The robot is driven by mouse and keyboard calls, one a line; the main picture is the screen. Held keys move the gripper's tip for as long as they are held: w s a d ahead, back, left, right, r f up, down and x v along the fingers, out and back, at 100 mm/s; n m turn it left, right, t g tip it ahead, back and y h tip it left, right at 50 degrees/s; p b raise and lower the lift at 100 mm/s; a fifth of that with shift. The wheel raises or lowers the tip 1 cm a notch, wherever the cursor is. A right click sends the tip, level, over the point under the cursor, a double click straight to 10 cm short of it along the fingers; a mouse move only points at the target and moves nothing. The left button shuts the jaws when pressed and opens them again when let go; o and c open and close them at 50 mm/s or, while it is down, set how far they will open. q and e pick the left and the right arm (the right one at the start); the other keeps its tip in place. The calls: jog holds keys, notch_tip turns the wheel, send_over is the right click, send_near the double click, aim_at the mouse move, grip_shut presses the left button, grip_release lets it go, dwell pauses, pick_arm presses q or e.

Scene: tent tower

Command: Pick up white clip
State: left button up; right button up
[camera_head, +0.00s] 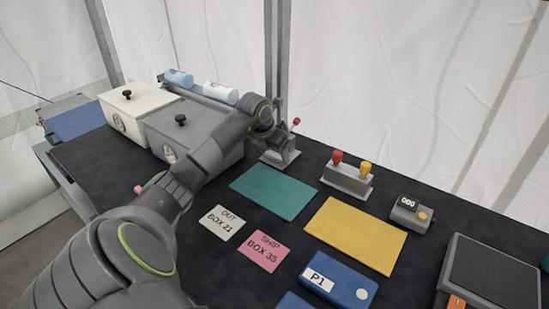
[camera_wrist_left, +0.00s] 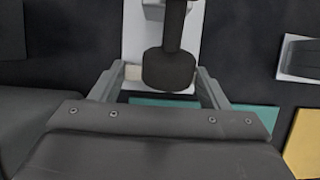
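I cannot make out a white clip with certainty in either view. A small pale block (camera_wrist_left: 132,73) shows beside the left fingertip in the left wrist view; I cannot tell what it is. My left gripper (camera_head: 281,139) is at a grey stand (camera_head: 281,158) with a red-tipped lever (camera_head: 296,121), behind the green mat. In the left wrist view its fingers (camera_wrist_left: 162,83) are spread apart. A dark round knob or post (camera_wrist_left: 169,70) appears between them, above a light base plate; I cannot tell whether they touch it. My right gripper is out of view.
Green (camera_head: 273,193) and yellow (camera_head: 356,235) mats lie on the dark table. A stand with red and yellow knobs (camera_head: 346,181) and a counter (camera_head: 410,213) stand right. Lidded white (camera_head: 140,107) and grey (camera_head: 184,131) boxes stand left. Bottles (camera_head: 220,92) lie behind.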

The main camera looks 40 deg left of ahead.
pick_arm(q)
jog(key=shift+c, duration=1.2)
jog(key=shift+r, duration=0.1)
